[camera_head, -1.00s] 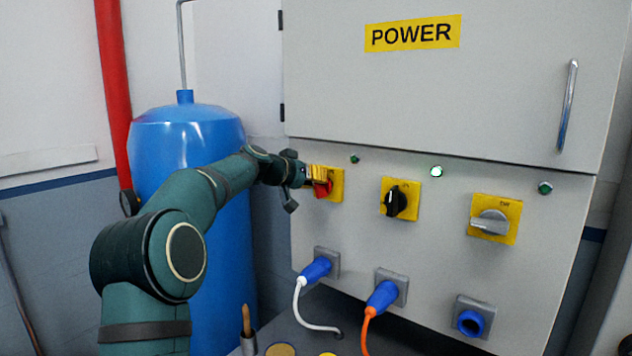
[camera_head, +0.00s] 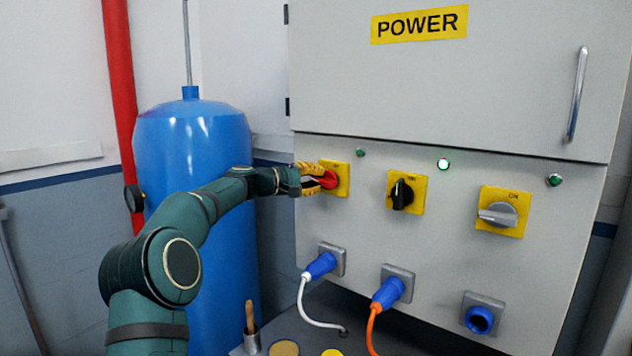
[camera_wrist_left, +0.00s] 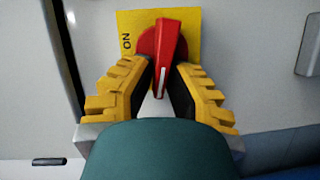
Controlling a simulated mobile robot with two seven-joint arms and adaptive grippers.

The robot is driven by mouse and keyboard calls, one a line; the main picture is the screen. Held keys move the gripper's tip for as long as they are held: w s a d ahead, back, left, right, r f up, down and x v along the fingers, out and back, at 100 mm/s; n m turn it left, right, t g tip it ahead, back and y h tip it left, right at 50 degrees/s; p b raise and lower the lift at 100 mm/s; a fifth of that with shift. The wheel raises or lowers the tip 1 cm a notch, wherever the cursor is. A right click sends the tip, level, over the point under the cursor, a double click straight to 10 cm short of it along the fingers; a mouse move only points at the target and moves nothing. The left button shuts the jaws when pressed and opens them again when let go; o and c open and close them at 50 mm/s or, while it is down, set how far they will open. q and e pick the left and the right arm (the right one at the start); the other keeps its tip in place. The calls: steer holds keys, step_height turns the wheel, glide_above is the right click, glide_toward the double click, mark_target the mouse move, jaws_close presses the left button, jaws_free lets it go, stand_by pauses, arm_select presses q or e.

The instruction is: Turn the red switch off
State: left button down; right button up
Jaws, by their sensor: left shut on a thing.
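The red switch (camera_head: 328,180) sits on a yellow plate (camera_head: 343,178) at the left of the grey power cabinet's lower panel. In the left wrist view the red switch (camera_wrist_left: 168,48) has a raised handle with a white line, and "ON" is printed on the plate at the left. My left gripper (camera_head: 318,178) reaches it from the left. In the left wrist view the yellow fingers of my left gripper (camera_wrist_left: 163,75) stand on both sides of the handle, shut on it. My right gripper is not in view.
A black switch (camera_head: 402,194) and a grey switch (camera_head: 499,214) are to the right. Blue plugs (camera_head: 320,266) (camera_head: 388,292) with cables and an empty blue socket (camera_head: 479,319) are below. A blue tank (camera_head: 190,140) stands behind my arm.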

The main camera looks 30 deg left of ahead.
arm_select(q)
steer(key=shift+f+n+t+b, duration=0.3)
steer(key=shift+n+b, duration=0.2)
steer(key=shift+n, duration=0.5)
steer(key=c, duration=0.9)
jaws_free()
steer(key=shift+w+d, duration=0.1)
steer(key=v, duration=1.2)
steer(key=shift+f, duration=0.15)
